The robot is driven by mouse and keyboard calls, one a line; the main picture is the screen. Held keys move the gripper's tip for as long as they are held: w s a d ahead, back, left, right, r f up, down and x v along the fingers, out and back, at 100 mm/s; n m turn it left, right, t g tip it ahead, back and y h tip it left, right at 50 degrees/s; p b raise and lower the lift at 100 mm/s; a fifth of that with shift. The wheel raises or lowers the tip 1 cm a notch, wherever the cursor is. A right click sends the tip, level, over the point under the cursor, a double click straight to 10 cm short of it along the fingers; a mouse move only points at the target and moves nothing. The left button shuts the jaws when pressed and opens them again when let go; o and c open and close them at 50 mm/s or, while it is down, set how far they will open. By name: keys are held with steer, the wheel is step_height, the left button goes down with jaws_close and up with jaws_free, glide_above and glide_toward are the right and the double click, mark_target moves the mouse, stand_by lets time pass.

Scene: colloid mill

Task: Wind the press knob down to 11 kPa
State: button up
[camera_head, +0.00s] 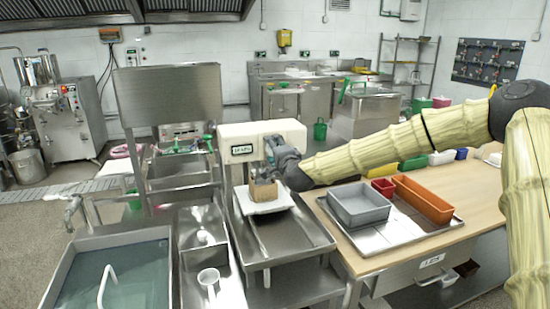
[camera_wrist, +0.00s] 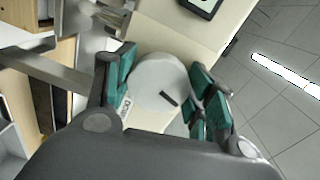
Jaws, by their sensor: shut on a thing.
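The press is a cream box (camera_head: 292,128) on the middle steel stand, with a small display (camera_head: 242,150) on its front whose reading is too small to make out surely. The press knob (camera_wrist: 158,78) is a pale grey round disc with a short dark mark on its face. My gripper (camera_wrist: 166,84) is shut on the knob, its green-padded fingers on either side of it. In the head view, my gripper (camera_head: 272,155) is at the press front and hides the knob. In the wrist view, the dark-framed display (camera_wrist: 203,6) is cut off by the top edge.
Under the gripper, a brown block (camera_head: 263,190) sits on a white plate (camera_head: 262,207) above a steel tray (camera_head: 300,235). To the right, a wooden table holds a grey bin (camera_head: 358,205) and an orange bin (camera_head: 423,199). A water-filled sink (camera_head: 140,272) is at the lower left.

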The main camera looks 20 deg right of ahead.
steer(key=shift+d+m+b, duration=0.1)
steer(key=shift+m+b, duration=0.35)
steer(key=shift+m, duration=0.15)
steer(key=o, duration=1)
steer(key=shift+d, duration=0.1)
steer(key=shift+s, duration=0.1)
steer(key=s, duration=1.1)
steer(key=shift+s+r, duration=0.2)
steer(key=shift+s, duration=0.2)
steer(key=shift+d, duration=0.1)
